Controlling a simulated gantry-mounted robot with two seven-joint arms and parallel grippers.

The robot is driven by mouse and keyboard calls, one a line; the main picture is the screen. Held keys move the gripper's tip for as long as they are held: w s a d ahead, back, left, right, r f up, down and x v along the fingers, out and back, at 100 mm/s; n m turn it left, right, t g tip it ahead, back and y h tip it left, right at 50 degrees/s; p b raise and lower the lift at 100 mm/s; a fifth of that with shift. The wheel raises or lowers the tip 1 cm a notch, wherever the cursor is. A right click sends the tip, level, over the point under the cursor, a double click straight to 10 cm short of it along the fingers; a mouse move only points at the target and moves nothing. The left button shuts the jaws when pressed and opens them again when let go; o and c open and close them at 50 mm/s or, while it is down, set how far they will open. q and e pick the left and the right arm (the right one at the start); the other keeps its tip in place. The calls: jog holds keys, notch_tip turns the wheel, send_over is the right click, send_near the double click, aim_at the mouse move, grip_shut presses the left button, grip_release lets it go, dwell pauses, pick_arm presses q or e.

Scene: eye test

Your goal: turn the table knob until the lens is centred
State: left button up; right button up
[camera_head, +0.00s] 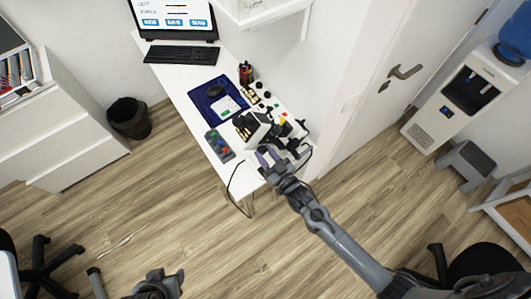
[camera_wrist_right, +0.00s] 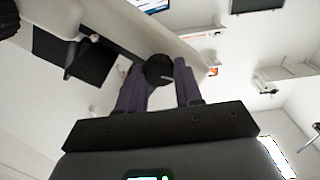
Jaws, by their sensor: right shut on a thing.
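A white and black instrument (camera_head: 252,129) stands near the front end of the white table (camera_head: 190,78). My right gripper (camera_head: 268,156) reaches it from the lower right. In the right wrist view, a round black knob (camera_wrist_right: 158,69) on the pale instrument body sits between the two dark fingers of my right gripper (camera_wrist_right: 160,82), which is shut on it. The lens cannot be made out in either view. My left gripper (camera_head: 160,286) is low in the head view, away from the table, partly cut off by the lower edge; its jaw opening is unclear.
A grey tray with coloured items (camera_head: 219,146) lies left of the instrument. A blue mat (camera_head: 205,113), a pen cup (camera_head: 246,72), a keyboard (camera_head: 181,55) and a monitor (camera_head: 173,18) are farther back. A black cable (camera_head: 229,188) hangs off the table's front left.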

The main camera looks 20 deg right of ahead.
jog(key=shift+m, duration=0.3)
jog(key=o, duration=1)
jog(key=shift+o, duration=0.2)
jog(key=v, duration=1)
jog(key=shift+s+b, duration=0.4)
jog(key=shift+b, duration=0.05)
jog(key=shift+d, duration=0.1)
